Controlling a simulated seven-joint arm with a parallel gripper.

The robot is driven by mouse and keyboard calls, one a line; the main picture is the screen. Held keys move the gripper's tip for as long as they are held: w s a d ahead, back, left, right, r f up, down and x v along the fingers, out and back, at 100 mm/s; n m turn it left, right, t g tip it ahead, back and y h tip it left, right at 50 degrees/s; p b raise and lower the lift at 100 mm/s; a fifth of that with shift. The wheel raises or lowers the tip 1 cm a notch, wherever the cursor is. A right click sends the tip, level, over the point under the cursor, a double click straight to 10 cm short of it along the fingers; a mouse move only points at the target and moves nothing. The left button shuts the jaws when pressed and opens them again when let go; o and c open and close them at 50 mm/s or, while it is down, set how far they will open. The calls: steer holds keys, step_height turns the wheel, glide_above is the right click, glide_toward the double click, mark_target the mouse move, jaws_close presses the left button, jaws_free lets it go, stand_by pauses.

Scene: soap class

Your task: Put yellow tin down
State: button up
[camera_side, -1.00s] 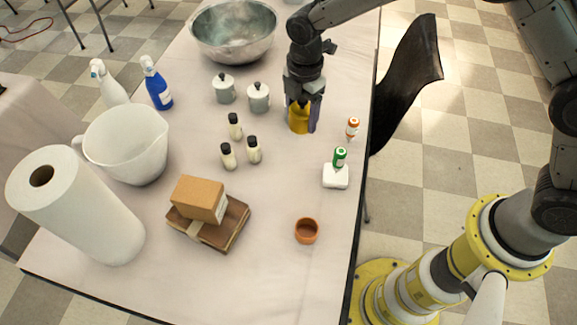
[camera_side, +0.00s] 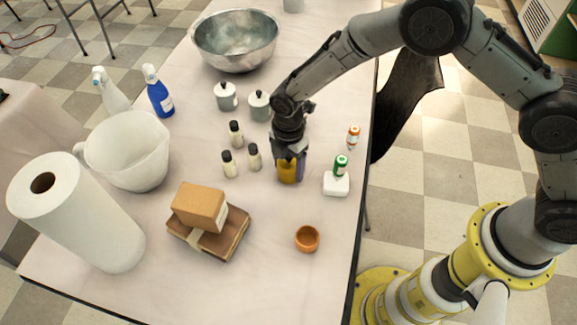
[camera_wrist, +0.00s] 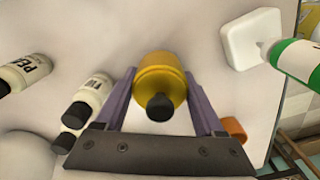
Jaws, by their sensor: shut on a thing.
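The yellow tin (camera_side: 288,173) is between the fingers of my gripper (camera_side: 290,172), left of the white block with the green-labelled bottle in the side view. In the wrist view the yellow tin (camera_wrist: 160,80), with its black knob toward the camera, sits between the two purple fingers of my gripper (camera_wrist: 160,88). My gripper is shut on it. The tin looks upright. Whether its base touches the table or hangs just above it, I cannot tell.
A white block (camera_side: 336,184) bears a green-labelled bottle (camera_side: 340,165), close on the right. An orange-labelled bottle (camera_side: 353,136) stands behind. Several small black-capped bottles (camera_side: 254,157) stand left. A terracotta cup (camera_side: 307,239) stands in front, with clear table between.

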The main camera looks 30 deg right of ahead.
steer(key=shift+f, duration=0.3)
steer(key=shift+f, duration=0.15)
steer(key=o, duration=1.6)
step_height(320, 180, up, 12)
steer(key=shift+r, duration=0.15)
steer(key=shift+r, duration=0.1)
